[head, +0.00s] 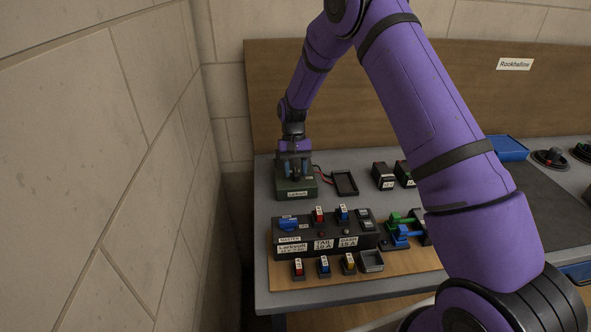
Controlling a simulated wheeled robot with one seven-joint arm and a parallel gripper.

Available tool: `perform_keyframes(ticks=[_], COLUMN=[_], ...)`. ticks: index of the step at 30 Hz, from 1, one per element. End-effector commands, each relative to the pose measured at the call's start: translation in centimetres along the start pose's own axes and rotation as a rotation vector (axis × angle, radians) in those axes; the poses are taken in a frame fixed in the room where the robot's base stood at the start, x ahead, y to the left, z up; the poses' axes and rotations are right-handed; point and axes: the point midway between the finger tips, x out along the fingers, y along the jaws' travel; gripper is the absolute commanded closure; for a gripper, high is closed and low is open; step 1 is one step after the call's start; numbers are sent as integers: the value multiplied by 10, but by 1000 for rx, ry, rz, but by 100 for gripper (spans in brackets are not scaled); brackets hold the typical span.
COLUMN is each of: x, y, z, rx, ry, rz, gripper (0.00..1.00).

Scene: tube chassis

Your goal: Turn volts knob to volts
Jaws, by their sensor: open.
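My gripper (294,170) points down over a dark green box (297,189) at the back left of the bench. Its two fingers are apart, one on each side of the top middle of the box. The box has a small white label on its front, too small to read surely. I cannot make out the volts knob; a dark shape shows between the fingers, but whether it is the knob, and whether the fingers touch it, I cannot tell.
In front stands a black panel (325,251) with a blue lever, several fuses and labels. A black open tray (344,184) lies right of the box, with a red lead between. Dark blocks (383,176) stand farther right. A stone wall (100,170) is close on the left.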

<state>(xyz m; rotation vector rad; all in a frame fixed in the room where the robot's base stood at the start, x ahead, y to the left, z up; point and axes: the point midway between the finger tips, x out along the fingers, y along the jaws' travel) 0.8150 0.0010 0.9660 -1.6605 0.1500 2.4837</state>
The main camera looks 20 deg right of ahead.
Motion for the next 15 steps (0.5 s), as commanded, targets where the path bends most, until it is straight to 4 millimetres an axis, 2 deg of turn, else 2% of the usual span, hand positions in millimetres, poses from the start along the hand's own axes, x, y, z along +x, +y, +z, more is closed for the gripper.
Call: perform_keyframes(ticks=[5,15], x=[-13,-76], y=[0,0], z=[0,-1], rx=[0,0], ry=[1,4], rz=[0,-1], gripper=[57,57])
